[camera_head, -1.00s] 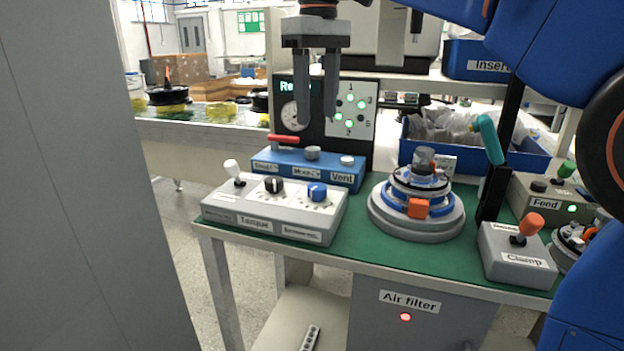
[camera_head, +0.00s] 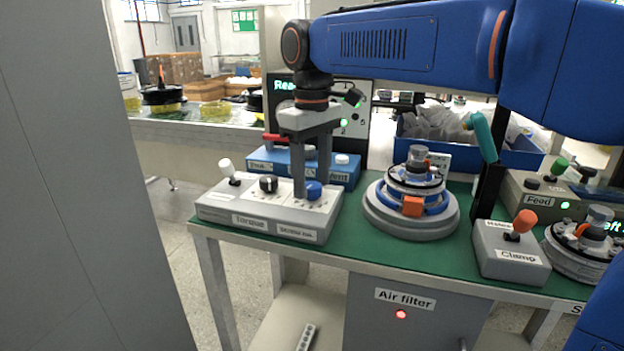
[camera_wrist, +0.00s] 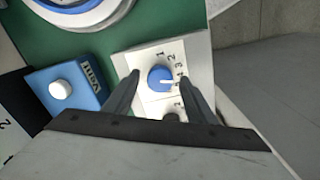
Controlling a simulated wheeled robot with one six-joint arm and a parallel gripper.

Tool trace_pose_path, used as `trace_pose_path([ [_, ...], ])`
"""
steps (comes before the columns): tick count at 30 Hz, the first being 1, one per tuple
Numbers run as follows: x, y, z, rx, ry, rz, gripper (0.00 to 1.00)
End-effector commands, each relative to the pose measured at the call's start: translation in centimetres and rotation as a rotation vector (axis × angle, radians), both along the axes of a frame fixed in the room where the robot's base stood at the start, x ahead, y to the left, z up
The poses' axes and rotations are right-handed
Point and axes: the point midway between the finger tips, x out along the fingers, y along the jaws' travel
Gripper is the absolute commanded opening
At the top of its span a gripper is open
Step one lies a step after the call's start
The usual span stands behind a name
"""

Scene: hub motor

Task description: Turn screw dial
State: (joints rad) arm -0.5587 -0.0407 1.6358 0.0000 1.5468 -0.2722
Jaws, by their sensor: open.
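The blue dial (camera_head: 314,190) sits on the right part of the grey control box (camera_head: 216,212), above a small label that is hard to read. In the wrist view the blue dial (camera_wrist: 160,76) has numbers printed around it and a white mark pointing right, toward the numbers 4 and 5. My gripper (camera_head: 312,184) points down over the dial, with its fingers apart. In the wrist view the gripper's fingers (camera_wrist: 160,74) stand on either side of the dial, with gaps between. Whether the tips reach down beside it is unclear.
A black knob (camera_head: 268,184) and a white-topped lever (camera_head: 227,168) share the box. The blue Vent box (camera_head: 330,174) stands close behind. A round hub fixture (camera_head: 411,214) is to the right, and the Clamp box (camera_head: 511,252) with an orange lever is further right.

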Motion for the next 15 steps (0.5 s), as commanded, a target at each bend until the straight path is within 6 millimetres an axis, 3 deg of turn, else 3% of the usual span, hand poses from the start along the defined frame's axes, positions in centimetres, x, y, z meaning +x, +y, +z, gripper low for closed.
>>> trace_pose_path([
  [11, 0.01, 0.01, -0.49, 0.001, -0.001, 0.000, 0.51],
  [15, 0.01, 0.01, -0.48, 0.001, -0.001, 0.000, 0.17],
])
